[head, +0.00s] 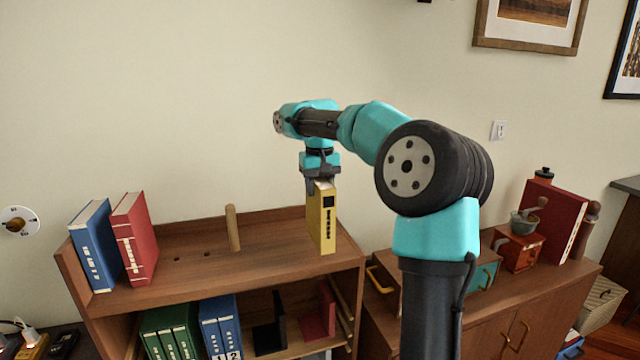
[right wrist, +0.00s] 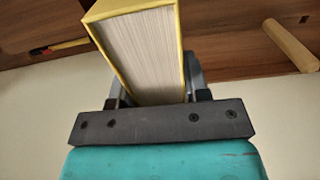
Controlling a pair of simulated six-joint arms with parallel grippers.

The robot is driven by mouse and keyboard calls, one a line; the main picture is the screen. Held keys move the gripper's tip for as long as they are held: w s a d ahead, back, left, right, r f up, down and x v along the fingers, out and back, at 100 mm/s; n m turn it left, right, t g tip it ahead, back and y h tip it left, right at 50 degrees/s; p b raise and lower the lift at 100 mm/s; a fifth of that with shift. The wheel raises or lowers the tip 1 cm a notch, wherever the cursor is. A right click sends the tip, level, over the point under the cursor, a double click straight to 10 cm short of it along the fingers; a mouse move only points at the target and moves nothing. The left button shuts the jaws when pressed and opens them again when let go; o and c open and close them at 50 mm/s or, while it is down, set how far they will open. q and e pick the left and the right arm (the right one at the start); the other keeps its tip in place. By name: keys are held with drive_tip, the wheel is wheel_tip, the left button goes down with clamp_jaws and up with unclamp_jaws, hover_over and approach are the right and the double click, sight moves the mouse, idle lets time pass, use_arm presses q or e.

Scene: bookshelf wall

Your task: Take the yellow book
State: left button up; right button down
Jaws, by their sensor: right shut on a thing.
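The yellow book (head: 326,222) hangs upright from my right gripper (head: 321,184) in the head view, over the right part of the shelf's top board. My right gripper is shut on the upper end of the book. Its lower end appears close to the board; I cannot tell whether it touches. In the right wrist view the yellow book (right wrist: 145,50) sits between the fingers of my right gripper (right wrist: 158,95), with its page edges facing the camera. My left gripper is not in view.
A blue book (head: 92,245) and a red book (head: 136,238) lean at the left of the top board (head: 190,275). A wooden peg (head: 232,228) stands mid-board.

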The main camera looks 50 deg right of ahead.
sight(318, 200)
drive_tip(key=s+a, duration=0.4)
drive_tip(key=a, duration=0.1)
drive_tip(key=s+a+r, duration=0.1)
drive_tip(key=s+a, duration=0.1)
drive_tip(key=shift+s+a, duration=0.2)
drive_tip(key=shift+a, duration=0.05)
idle(0.3)
